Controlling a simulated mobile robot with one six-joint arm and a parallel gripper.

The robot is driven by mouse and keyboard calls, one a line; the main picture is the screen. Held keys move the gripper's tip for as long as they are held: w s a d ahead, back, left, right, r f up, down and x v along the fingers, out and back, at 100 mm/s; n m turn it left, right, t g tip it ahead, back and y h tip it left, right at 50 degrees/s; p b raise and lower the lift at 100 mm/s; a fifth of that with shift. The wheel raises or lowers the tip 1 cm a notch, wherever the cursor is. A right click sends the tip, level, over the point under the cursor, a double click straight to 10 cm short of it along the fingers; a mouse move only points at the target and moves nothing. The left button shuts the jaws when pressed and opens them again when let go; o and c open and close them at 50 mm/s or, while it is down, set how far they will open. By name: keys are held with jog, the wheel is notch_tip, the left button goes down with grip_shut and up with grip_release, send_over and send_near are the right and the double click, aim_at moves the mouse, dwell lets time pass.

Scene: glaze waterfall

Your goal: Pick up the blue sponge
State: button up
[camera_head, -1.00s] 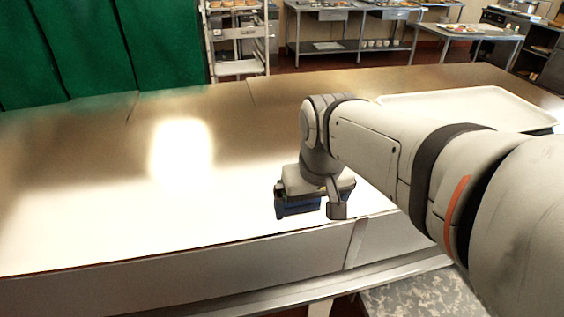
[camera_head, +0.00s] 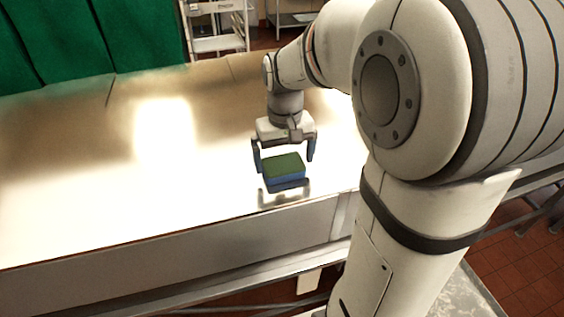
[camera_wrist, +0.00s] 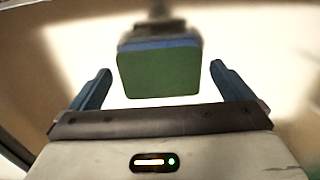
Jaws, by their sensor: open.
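The blue sponge (camera_head: 286,182) has a green top layer and lies near the front edge of the shiny metal counter. My gripper (camera_head: 284,162) is open above it, with one finger to its left and one to its right. In the wrist view the sponge (camera_wrist: 158,72) shows its green face, with a blue strip along the far edge. There it sits ahead of my open gripper (camera_wrist: 161,70), centred between the fingers, with a visible gap on each side. No finger appears to touch it.
The counter (camera_head: 110,200) is bare to the left, with bright glare on it. Its front edge is close to the sponge. A green curtain (camera_head: 45,45) hangs behind at the left, and a white rack (camera_head: 217,30) stands beyond the counter. My arm hides the right side.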

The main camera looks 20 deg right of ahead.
aim_at(284, 166)
jog(key=shift+w+f, duration=0.1)
jog(key=shift+f, duration=0.8)
jog(key=shift+c, duration=0.2)
jog(key=c, duration=0.8)
notch_tip(284, 166, up, 10)
jog(key=shift+r+b, duration=0.1)
jog(key=shift+b, duration=0.6)
jog(key=o, duration=0.5)
jog(key=c, duration=0.4)
jog(key=shift+f+b, duration=0.55)
jog(key=shift+f, duration=0.1)
jog(key=shift+r, duration=0.15)
